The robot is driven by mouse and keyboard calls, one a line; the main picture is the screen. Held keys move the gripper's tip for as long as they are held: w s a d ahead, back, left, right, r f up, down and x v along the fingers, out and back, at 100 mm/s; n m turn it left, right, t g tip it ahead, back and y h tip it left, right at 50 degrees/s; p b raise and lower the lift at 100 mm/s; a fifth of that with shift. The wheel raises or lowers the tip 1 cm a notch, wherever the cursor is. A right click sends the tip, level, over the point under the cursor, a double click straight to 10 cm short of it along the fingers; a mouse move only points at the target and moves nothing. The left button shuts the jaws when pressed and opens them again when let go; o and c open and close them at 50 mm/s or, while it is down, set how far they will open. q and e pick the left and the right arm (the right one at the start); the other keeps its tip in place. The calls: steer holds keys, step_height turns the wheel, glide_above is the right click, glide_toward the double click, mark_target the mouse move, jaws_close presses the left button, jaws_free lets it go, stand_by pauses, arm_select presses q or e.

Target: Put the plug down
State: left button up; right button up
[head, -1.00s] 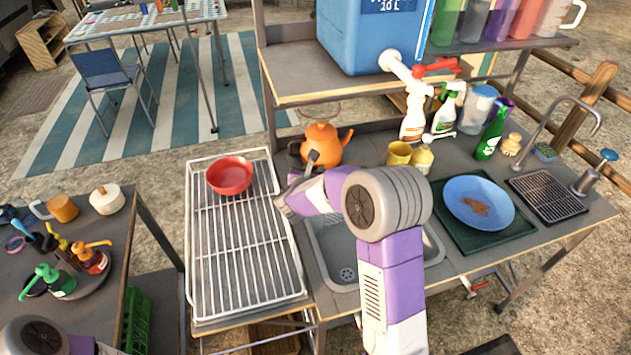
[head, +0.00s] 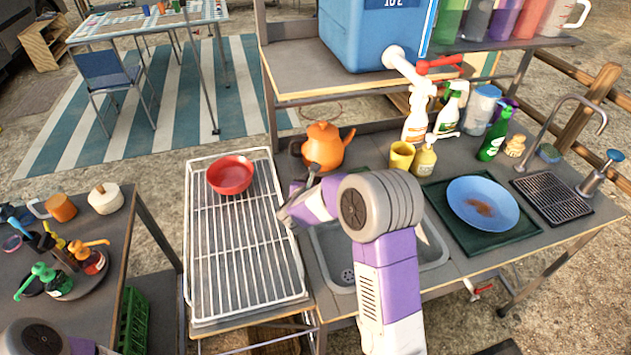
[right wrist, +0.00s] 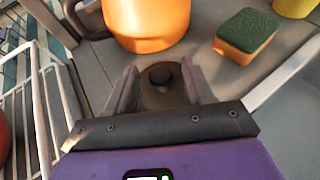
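The plug (right wrist: 162,76) shows in the right wrist view as a small brownish piece with a dark round knob. It sits between the two fingers of my right gripper (right wrist: 160,80), which appear to touch it on both sides. In the head view my right gripper (head: 298,196) is over the counter strip between the wire rack and the sink (head: 436,257); the plug is not clear there. The sink's drain (head: 347,275) is partly in view below my arm. My left gripper is out of view; only part of that arm shows at the bottom left.
An orange kettle (head: 323,147) stands just beyond the right gripper, with a green-and-orange sponge (right wrist: 245,36) to its right in the wrist view. The wire rack (head: 245,255) holds a red bowl (head: 231,174). A yellow cup (head: 401,156) and bottles stand behind the sink.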

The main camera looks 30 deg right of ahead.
steer(key=shift+r, duration=0.1)
steer(key=shift+r+p, duration=0.2)
steer(key=shift+p, duration=0.1)
steer(key=p+v, duration=0.2)
steer(key=v, duration=0.9)
steer(key=shift+a, duration=0.1)
steer(key=shift+s+a+r, duration=0.15)
steer(key=shift+s+a, duration=0.1)
